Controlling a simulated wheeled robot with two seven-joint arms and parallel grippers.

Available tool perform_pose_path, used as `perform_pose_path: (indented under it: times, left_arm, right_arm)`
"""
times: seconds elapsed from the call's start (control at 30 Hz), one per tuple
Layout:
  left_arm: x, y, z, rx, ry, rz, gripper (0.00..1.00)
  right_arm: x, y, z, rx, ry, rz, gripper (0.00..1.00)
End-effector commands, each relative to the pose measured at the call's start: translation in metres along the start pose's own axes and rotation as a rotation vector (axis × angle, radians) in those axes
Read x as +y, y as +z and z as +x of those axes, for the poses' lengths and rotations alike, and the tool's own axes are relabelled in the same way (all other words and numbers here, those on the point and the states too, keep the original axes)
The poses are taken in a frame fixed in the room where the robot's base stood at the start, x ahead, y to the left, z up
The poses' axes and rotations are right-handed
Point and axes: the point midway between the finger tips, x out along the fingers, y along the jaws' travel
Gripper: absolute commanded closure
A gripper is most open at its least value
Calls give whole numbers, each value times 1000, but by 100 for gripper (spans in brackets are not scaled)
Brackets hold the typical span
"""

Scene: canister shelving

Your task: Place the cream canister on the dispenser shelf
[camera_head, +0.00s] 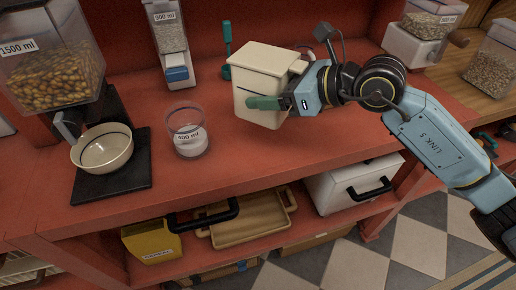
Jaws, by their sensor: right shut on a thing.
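The cream canister (264,74) is a pale boxy container at the middle of the red shelf's (230,162) upper surface. My right gripper (272,99) comes in from the right and is shut on the canister, with a green-tipped finger across its front. The far finger is hidden behind the canister. The canister is slightly tilted in the picture, and I cannot tell whether its base touches the shelf. My left gripper is not in view.
A 1500 ml dispenser (60,75) stands at left over a bowl (102,148) on a black base. A glass cup (188,132) stands left of the canister. A slim dispenser (170,35) is behind. Trays and a white box (335,190) sit on the lower shelf.

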Motion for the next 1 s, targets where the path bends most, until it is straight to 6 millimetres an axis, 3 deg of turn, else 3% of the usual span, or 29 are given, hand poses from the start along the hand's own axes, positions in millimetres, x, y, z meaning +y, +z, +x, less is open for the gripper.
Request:
perform_pose_path:
  times: [0.17, 0.8, 1.0]
  left_arm:
    - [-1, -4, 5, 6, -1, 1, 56]
    - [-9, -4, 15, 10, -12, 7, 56]
    - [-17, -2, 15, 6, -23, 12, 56]
  right_arm:
    - [3, 2, 12, -3, 3, -3, 68]
    - [4, -78, 47, -4, 5, 0, 68]
    - [4, -87, 51, -6, 4, -3, 68]
